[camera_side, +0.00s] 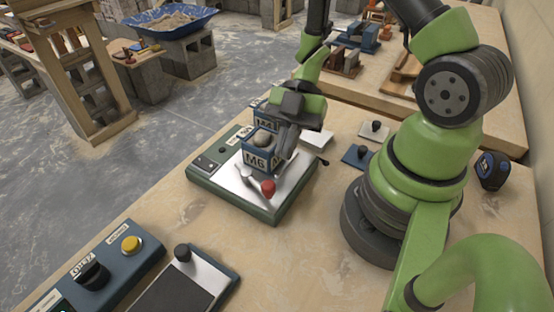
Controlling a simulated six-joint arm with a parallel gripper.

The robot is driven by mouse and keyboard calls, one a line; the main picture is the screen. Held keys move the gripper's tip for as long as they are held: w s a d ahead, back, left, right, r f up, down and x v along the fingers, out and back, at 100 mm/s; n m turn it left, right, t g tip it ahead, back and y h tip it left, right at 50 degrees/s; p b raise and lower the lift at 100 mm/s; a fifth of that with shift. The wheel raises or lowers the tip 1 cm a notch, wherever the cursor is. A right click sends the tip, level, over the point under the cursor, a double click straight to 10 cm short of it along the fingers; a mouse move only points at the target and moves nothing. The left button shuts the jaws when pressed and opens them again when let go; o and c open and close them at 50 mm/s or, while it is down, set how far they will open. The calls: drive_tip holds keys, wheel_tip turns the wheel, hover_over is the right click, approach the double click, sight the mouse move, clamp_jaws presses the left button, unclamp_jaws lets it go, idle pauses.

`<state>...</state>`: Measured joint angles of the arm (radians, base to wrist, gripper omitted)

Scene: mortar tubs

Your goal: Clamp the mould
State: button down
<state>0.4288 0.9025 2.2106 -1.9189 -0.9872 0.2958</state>
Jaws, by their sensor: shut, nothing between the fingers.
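A blue mould labelled M6 (257,159) stands on a steel-topped green base (226,192) in the middle of the bench, with a rounded grey mass showing at its top. A clamp lever with a red knob (268,187) lies in front of the mould on the plate; whether it presses on the mould I cannot tell. My gripper (284,152) is shut and empty, pointing down close by the right side of the mould. Contact between them cannot be made out. Another blue block with a label (264,115) is behind the mould, partly hidden by my gripper.
A blue control box with a yellow button (131,244) and a dark plate with a black knob (182,253) are at the front left. Small knobbed plates (357,156) and a tape measure (492,169) lie to the right. The bench front between is clear.

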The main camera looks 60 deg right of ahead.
sight(265, 182)
drive_tip(key=shift+s+a+f, duration=0.1)
drive_tip(key=shift+s+a, duration=0.05)
drive_tip(key=shift+a, duration=0.85)
drive_tip(key=shift+s+a, duration=0.15)
drive_tip(key=shift+a, duration=0.85)
drive_tip(key=shift+s+a, duration=0.1)
drive_tip(key=shift+a, duration=1.6)
drive_tip(key=shift+w+a+m+t, duration=0.25)
drive_tip(key=shift+a+m+t, duration=0.25)
drive_tip(key=shift+m, duration=0.1)
drive_tip(key=shift+w+a+m+t, duration=0.6)
drive_tip(key=shift+w+a+m, duration=0.05)
drive_tip(key=shift+a+m, duration=0.2)
drive_tip(key=shift+w+a, duration=0.15)
drive_tip(key=shift+w, duration=0.2)
